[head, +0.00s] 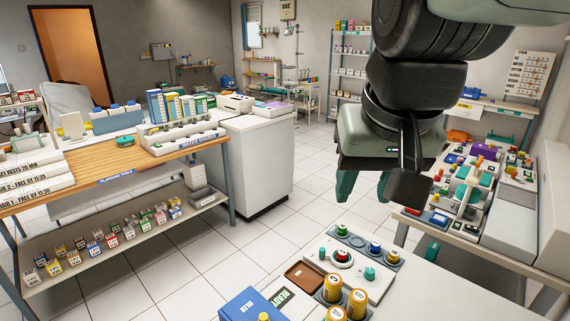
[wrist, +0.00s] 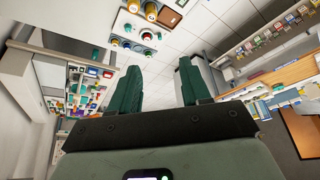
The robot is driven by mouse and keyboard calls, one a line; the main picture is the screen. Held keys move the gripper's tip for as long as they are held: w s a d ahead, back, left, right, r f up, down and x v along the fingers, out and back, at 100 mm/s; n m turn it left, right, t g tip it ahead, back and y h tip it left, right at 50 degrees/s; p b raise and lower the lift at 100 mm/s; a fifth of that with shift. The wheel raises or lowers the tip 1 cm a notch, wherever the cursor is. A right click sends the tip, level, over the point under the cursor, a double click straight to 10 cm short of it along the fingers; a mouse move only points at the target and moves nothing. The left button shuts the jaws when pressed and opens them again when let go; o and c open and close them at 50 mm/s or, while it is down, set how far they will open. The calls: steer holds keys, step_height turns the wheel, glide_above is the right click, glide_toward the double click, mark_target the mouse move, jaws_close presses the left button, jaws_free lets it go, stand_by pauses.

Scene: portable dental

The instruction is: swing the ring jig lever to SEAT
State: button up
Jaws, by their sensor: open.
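My gripper (head: 364,187) hangs in the upper right of the head view, with its two green fingers apart and nothing between them. It also shows in the wrist view (wrist: 159,82), open and empty. It is in the air, above and apart from the front table. A white panel (head: 372,293) on that table carries a red and green round part (head: 342,256) and teal knobs (head: 369,273). The right bench holds a crowded set of small coloured devices (head: 470,178). I cannot tell which of these is the ring jig, and its lever and SEAT mark are not readable.
Yellow-capped jars (head: 356,303), a brown tray (head: 305,275), a blue box (head: 250,305) and a READY label (head: 282,297) sit on the front table. A wooden bench (head: 100,172) stands left, beside a white cabinet (head: 257,165). Tiled floor (head: 240,240) is clear between them.

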steer(key=w+f+m+g, duration=0.1)
steer(key=w+f+g, duration=0.15)
steer(key=w, duration=0.95)
steer(key=m+g, duration=0.2)
steer(key=m, duration=0.2)
glide_above(323, 249)
step_height(323, 249, down, 28)
step_height(323, 249, down, 11)
steer(key=shift+w, duration=0.1)
jaws_close()
